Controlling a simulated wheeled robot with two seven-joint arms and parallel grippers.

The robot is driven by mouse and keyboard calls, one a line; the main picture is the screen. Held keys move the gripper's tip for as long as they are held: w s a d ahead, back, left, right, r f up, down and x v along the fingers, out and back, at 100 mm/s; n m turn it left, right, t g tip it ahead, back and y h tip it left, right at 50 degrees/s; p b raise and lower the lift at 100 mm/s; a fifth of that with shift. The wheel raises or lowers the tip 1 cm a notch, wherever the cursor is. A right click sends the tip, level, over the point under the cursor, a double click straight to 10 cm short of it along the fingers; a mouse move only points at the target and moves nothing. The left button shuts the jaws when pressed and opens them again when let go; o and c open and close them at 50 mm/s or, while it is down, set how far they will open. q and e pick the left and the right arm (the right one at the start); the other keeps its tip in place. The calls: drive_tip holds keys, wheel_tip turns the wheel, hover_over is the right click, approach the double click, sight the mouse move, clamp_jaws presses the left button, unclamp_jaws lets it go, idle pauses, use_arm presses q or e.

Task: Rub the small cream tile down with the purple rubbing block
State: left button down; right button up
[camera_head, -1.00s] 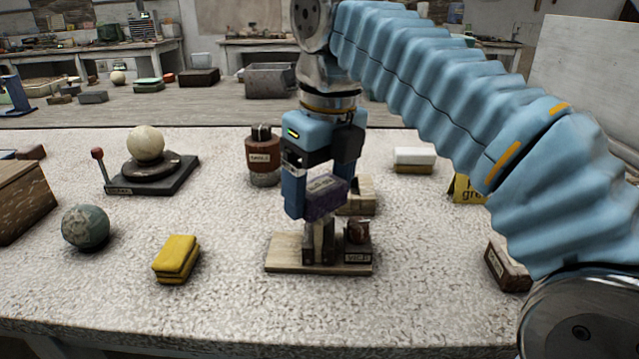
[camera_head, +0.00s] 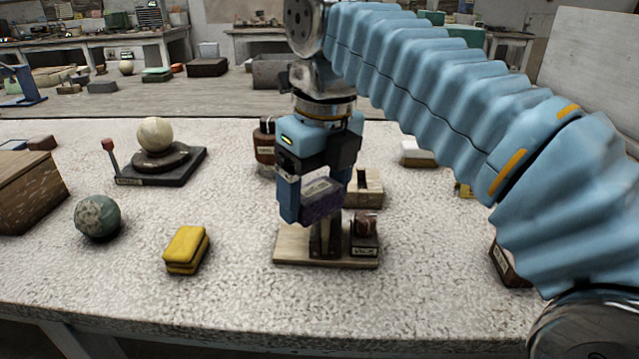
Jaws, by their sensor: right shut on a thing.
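My right gripper (camera_head: 308,204) is shut on the purple rubbing block (camera_head: 321,201), which has a pale label on its upper face. It holds the block low over the vice (camera_head: 364,237), which stands on a pale wooden board (camera_head: 300,249). I cannot tell whether the block touches what is under it. I cannot make out the small cream tile for certain; the gripper and block cover part of the vice. My left gripper is not in view.
A yellow sponge-like block (camera_head: 187,249) and a grey-green sphere (camera_head: 98,217) lie to the left. A cream sphere (camera_head: 155,134) sits on a dark turntable stand (camera_head: 180,167). A dark red jar (camera_head: 264,146) and a pale block (camera_head: 418,154) are behind. The front left tabletop is clear.

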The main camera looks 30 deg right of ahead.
drive_tip(key=shift+w+d, duration=0.25)
drive_tip(key=shift+d, duration=0.8)
drive_tip(key=shift+w+d, duration=0.25)
drive_tip(key=shift+d, duration=0.75)
drive_tip(key=shift+a, duration=0.15)
drive_tip(key=shift+s+a+f, duration=0.1)
drive_tip(key=shift+s+a, duration=0.15)
drive_tip(key=shift+a, duration=0.7)
drive_tip(key=shift+s+a, duration=0.25)
drive_tip(key=shift+a, duration=0.7)
drive_tip(key=shift+w+d+r, duration=0.1)
drive_tip(key=shift+w+d, duration=0.15)
drive_tip(key=shift+d, duration=0.8)
drive_tip(key=shift+w+d+r, duration=0.1)
drive_tip(key=shift+w+d, duration=0.15)
drive_tip(key=shift+d, duration=0.75)
drive_tip(key=shift+s+a+r, duration=0.15)
drive_tip(key=shift+a+r, duration=0.2)
drive_tip(key=shift+a, duration=0.2)
drive_tip(key=shift+s+a+r, duration=0.1)
drive_tip(key=shift+a+r, duration=0.25)
drive_tip(key=shift+a, duration=0.15)
